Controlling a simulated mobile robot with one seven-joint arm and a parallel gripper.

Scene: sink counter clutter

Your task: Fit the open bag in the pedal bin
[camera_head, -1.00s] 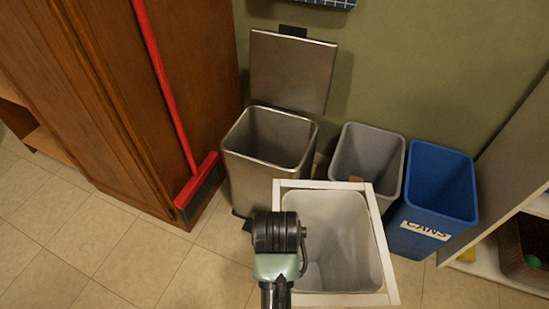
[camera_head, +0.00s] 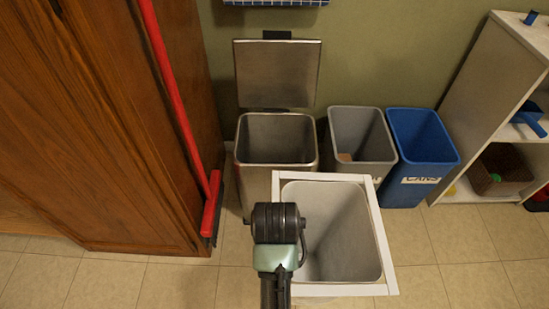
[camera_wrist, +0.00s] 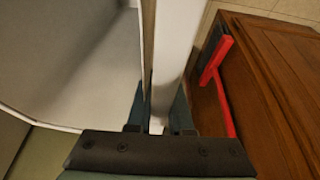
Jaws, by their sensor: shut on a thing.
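The pedal bin (camera_head: 256,185) is a brushed steel box with its lid (camera_head: 277,75) raised against the wall. Its mouth is open and its inside looks empty as far as I can see. The open bag (camera_head: 336,220) is pale grey inside, its mouth spread by a square white rim. My gripper (camera_wrist: 157,115) is shut on the left side of that rim, which also shows in the wrist view (camera_wrist: 172,40). The bag hangs nearer to me and right of the bin, covering its lower right front. My fingertips are hidden in the head view.
A grey bin (camera_head: 361,140) and a blue CANS bin (camera_head: 425,150) stand right of the pedal bin. A red broom (camera_head: 178,105) leans on the wooden cabinet (camera_head: 100,130) at left. A white shelf (camera_head: 480,90) stands at right. Tiled floor (camera_head: 450,250) is clear in front.

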